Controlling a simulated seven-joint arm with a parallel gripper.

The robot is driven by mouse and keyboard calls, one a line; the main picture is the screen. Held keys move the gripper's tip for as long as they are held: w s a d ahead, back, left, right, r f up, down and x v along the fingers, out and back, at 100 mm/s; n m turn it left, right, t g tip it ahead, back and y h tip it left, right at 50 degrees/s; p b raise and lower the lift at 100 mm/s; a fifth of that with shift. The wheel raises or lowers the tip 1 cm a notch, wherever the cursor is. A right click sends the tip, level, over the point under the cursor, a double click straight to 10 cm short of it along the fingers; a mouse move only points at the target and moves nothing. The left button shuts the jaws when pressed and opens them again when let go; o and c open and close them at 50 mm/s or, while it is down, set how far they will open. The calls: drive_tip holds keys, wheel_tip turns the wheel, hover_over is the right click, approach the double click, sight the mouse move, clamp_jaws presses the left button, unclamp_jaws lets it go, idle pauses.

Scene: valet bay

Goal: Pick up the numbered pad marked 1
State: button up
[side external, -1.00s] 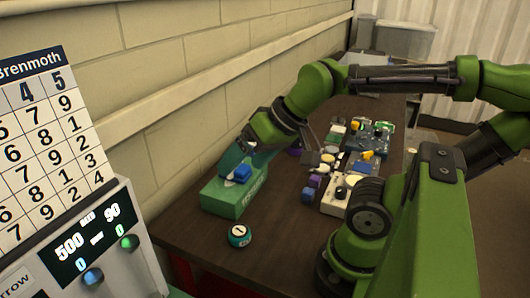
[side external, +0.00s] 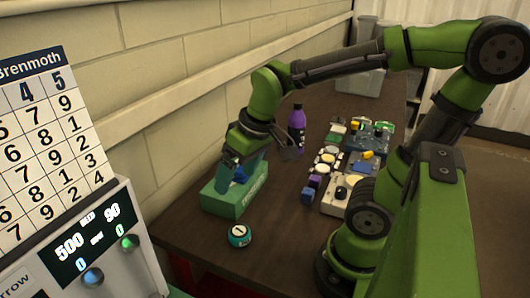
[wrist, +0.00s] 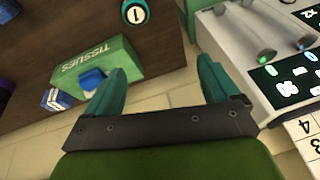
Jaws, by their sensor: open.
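The numbered pad marked 1 (side external: 239,236) is a small round teal piece with a white face and a dark 1. It lies on the dark table near its front edge, in front of the green tissue box. In the wrist view the pad (wrist: 134,12) is at the top edge, partly cut off, beyond the fingertips. My gripper (side external: 243,172) hangs over the tissue box, apart from the pad. In the wrist view my gripper's (wrist: 161,72) teal fingers are spread with nothing between them.
The green tissue box (side external: 238,204) with a blue piece on top is under my gripper. A purple bottle (side external: 297,130) stands behind. Several small items and a white device (side external: 338,196) are to the right. A display unit (side external: 90,245) is at left. Table around the pad is clear.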

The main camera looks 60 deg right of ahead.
wheel_tip(320, 180, down, 3)
drive_tip(key=w+d+n+g, duration=0.1)
drive_tip(key=w+n+g, duration=0.1)
drive_tip(key=n+g, duration=0.15)
drive_tip(key=n+h, duration=0.1)
drive_tip(key=n, duration=0.3)
hover_over(239, 231)
drive_tip(key=f, duration=1)
drive_tip(key=shift+s+d+f, duration=0.2)
drive_tip(key=shift+f, duration=0.05)
drive_tip(key=shift+w+a+f, duration=0.1)
drive_tip(key=shift+f, duration=1.4)
drive_tip(key=shift+w+a+f, duration=0.1)
drive_tip(key=shift+f, duration=1.35)
drive_tip(key=shift+c, duration=0.3)
drive_tip(key=c, duration=1.1)
